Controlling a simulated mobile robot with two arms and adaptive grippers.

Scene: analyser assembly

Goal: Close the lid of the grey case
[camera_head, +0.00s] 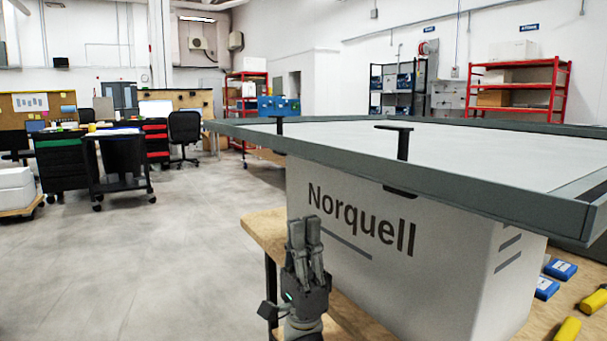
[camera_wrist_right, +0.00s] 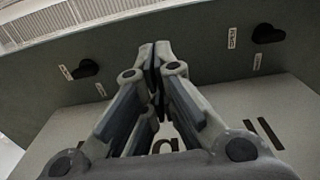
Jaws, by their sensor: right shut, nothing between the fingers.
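The case is a light box body (camera_head: 345,215) marked "Norquell", standing on a wooden table. A wide lid-like top (camera_head: 470,205) with a grey rim and pale upper face overhangs the body and looks roughly level. I cannot tell whether a gap is left beneath it. Two black T-shaped pieces (camera_head: 403,143) stand at its front edge. My right gripper (camera_head: 304,222) points up in front of the body, below the rim, shut and empty. In the right wrist view the fingertips (camera_wrist_right: 155,50) overlap the grey rim (camera_wrist_right: 195,50); contact is unclear. My left gripper is out of view.
The wooden table (camera_head: 268,232) carries blue boxes (camera_head: 560,269) and yellow-handled items (camera_head: 567,329) right of the case. The floor to the left is open. Desks, a black chair (camera_head: 185,128) and red shelving (camera_head: 520,95) stand farther back.

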